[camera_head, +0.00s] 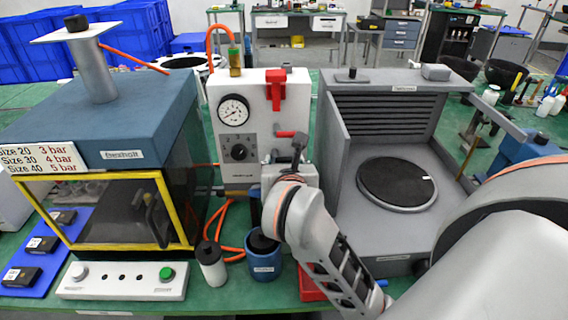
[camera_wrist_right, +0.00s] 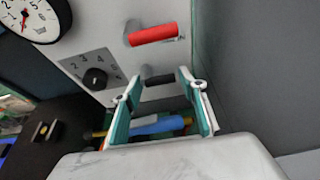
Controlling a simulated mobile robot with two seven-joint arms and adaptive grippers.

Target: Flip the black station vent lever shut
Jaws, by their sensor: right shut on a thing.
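The white station panel (camera_head: 262,105) stands in the middle of the head view, with a gauge, a dial and red handles on its face. The black vent lever (camera_wrist_right: 160,79) shows in the right wrist view, below a red lever (camera_wrist_right: 153,34). My right gripper (camera_wrist_right: 158,87) has its two teal-lined fingers on either side of the black lever and is shut on it. In the head view my right gripper (camera_head: 292,158) is in front of the panel's lower right, and my wrist hides most of the lever. My left gripper is not in view.
A grey open-fronted chamber (camera_head: 395,92) with a round black plate stands right of the panel, close to my arm. A blue-topped oven (camera_head: 125,120) with a yellow-framed door is on the left. A white bottle (camera_head: 211,265) and a blue cup (camera_head: 263,268) stand in front.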

